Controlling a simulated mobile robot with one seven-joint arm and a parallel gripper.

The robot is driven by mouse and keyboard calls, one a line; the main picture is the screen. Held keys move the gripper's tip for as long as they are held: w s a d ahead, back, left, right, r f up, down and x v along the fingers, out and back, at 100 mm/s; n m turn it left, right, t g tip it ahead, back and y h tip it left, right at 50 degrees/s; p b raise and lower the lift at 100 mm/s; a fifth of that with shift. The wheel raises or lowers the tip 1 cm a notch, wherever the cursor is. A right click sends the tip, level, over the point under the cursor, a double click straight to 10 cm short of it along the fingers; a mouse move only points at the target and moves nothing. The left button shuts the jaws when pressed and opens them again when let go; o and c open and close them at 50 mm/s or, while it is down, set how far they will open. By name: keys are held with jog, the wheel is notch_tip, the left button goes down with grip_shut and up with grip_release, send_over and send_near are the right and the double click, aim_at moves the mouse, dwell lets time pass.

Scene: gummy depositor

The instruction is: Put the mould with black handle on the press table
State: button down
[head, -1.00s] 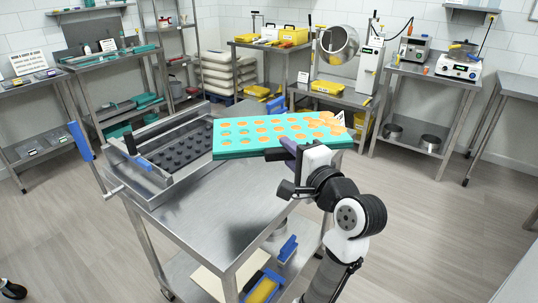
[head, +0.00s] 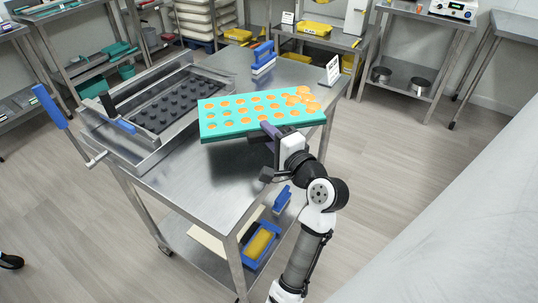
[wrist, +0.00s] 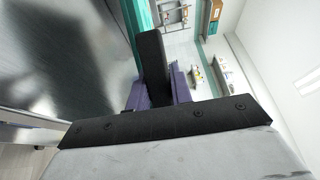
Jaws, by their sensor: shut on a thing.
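The teal mould (head: 218,133) has rows of round orange cavities, with a loose cluster of orange pieces at its right end. It hangs roughly level above the steel table (head: 200,173), right of the press bed. My gripper (head: 271,134) is shut on the dark handle at the mould's near side. In the wrist view the black handle (wrist: 152,65) stands between my purple jaws, and a teal edge (wrist: 136,18) that looks like the mould lies beyond it. The press bed (head: 163,104), dark and studded in a steel frame, sits on the table's left half.
A blue-handled tool (head: 263,60) and a small white sign (head: 333,70) stand at the table's back. A blue lever (head: 49,106) sticks out at the left. The table's front surface is bare. A blue tray with a yellow item (head: 259,244) lies on the lower shelf.

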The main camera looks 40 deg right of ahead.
notch_tip(320, 180, down, 8)
jog(key=shift+r, duration=0.15)
dwell(0.4)
jog(key=c, duration=1.7)
grip_release()
jog(key=shift+f, duration=0.25)
jog(key=shift+o, duration=0.9)
jog(key=shift+r, duration=0.15)
jog(key=s+b, duration=0.2)
jog(key=s, duration=1)
jog(key=shift+a+b, duration=0.25)
jog(key=shift+b, duration=0.05)
